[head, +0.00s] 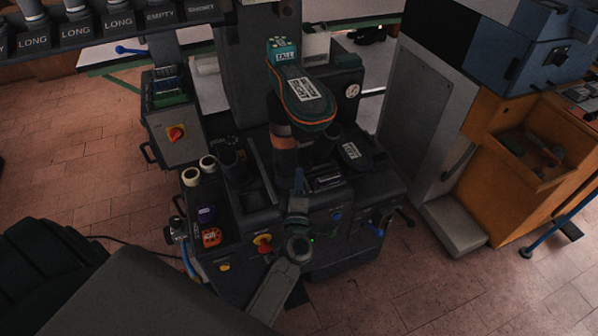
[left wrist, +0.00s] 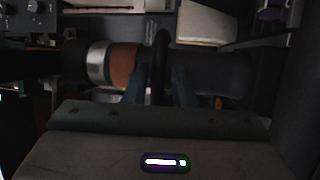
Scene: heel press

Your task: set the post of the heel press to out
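The heel press (head: 325,205) stands in the middle of the head view. A dark shoe form with an orange-edged sole (head: 305,100) sits at its top. Below it is the dark post (head: 285,157) with a copper-coloured band; I take it to be the sideways cylinder with silver and copper bands (left wrist: 125,60) in the left wrist view. A black ring (left wrist: 161,55) goes round that cylinder. My left gripper (head: 298,182) is in front of the post. In the left wrist view its blue fingers (left wrist: 160,85) are apart, one each side of the ring, with visible gaps. My right gripper is not seen.
A control box with a red knob (head: 176,132) hangs left of the press. Cups and spools (head: 207,162) stand on its left side. A red button (head: 263,245) is low on the front. A grey cabinet (head: 425,110) and orange bench (head: 525,140) stand right.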

